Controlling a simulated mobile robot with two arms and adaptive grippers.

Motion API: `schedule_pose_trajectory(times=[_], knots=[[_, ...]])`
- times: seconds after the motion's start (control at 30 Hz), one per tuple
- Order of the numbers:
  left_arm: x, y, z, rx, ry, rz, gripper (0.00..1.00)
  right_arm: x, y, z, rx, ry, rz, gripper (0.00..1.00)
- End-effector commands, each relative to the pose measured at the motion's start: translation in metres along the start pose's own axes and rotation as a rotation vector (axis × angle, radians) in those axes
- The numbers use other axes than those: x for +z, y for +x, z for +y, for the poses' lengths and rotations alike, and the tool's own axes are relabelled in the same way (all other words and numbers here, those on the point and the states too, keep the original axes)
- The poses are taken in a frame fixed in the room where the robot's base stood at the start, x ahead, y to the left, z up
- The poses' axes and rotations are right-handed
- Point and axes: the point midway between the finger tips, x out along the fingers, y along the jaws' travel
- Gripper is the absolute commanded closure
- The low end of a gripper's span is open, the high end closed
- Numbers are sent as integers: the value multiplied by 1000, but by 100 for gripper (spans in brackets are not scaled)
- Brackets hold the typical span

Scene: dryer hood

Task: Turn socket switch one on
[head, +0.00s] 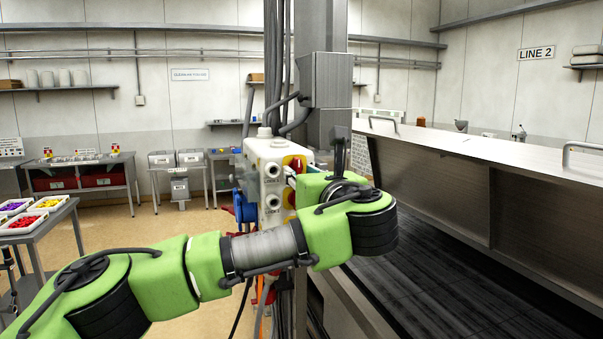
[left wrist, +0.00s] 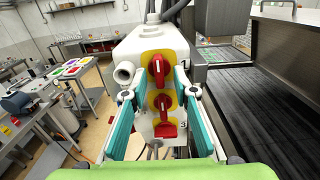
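The grey-white socket box (head: 268,163) is mounted on the column in the head view, with red-on-yellow switches on its side. In the left wrist view the box (left wrist: 150,42) faces me. Switch one (left wrist: 158,69), marked 1, is the top red knob on a yellow plate; its handle looks roughly upright. A second red switch (left wrist: 164,103) sits below it, and a third (left wrist: 166,130), marked 3, lower still. My left gripper (left wrist: 155,86) is open, its teal fingers on either side of the switches, with nothing between them gripped. In the head view my arm mostly hides it. My right gripper is not in view.
A grey column (head: 325,80) with cables rises behind the box. A steel hood and dark conveyor (head: 450,280) run along the right. A table with trays of coloured pieces (head: 35,222) stands at left. Open floor lies left of the box.

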Motion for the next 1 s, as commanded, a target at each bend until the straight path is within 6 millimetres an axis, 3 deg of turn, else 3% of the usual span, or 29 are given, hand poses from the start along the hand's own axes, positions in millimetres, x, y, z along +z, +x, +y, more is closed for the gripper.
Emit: schedule_pose_trajectory(times=[0.33, 0.7, 1.0], knots=[[4, -4, 0, -2, -4, -6, 74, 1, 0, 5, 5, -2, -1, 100], [3, -61, -1, -4, -3, -6, 74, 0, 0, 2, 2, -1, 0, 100], [2, -76, 0, 0, -3, -4, 74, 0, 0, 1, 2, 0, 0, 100]])
